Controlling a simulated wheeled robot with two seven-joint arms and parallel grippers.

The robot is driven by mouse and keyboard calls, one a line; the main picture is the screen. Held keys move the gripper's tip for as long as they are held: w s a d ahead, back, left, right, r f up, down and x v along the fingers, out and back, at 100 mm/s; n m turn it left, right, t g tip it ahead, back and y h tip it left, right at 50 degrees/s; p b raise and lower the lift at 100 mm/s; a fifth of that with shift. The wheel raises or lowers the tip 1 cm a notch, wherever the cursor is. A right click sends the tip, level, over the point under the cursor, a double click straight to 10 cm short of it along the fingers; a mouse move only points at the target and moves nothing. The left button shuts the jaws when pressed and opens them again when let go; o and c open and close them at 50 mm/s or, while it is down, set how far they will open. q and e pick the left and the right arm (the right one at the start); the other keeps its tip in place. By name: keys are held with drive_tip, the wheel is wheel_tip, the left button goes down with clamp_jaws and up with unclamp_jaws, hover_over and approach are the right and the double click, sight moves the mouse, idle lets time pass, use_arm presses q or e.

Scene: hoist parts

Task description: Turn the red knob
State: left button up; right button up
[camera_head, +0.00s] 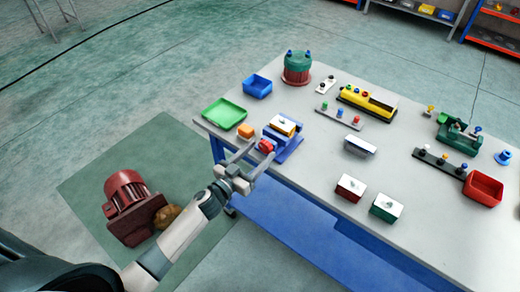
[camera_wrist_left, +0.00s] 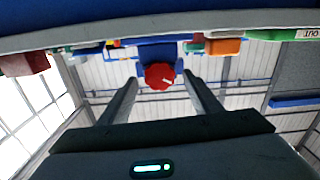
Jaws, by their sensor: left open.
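The red knob (camera_head: 266,146) sits on the front of a blue fixture (camera_head: 290,148) near the left front edge of the table. In the left wrist view the red knob (camera_wrist_left: 160,75) has a white mark and shows between the fingertips, beyond them. My left gripper (camera_head: 254,157) is open, with one finger on each side of the knob. In the wrist view my left gripper (camera_wrist_left: 160,82) holds nothing. I cannot tell whether the fingers touch the knob. My right gripper is not in view.
An orange block (camera_head: 245,131) and a green tray (camera_head: 224,113) lie left of the fixture on the grey table (camera_head: 315,165). A red box (camera_head: 350,188) and a green box (camera_head: 386,207) stand to the right. A dark red motor (camera_head: 130,205) is on the floor.

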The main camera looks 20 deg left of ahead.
use_arm(q)
drive_tip(key=shift+w+d, duration=0.2)
drive_tip(key=shift+w, duration=0.3)
drive_tip(key=c, duration=1)
drive_tip(key=shift+c, duration=0.2)
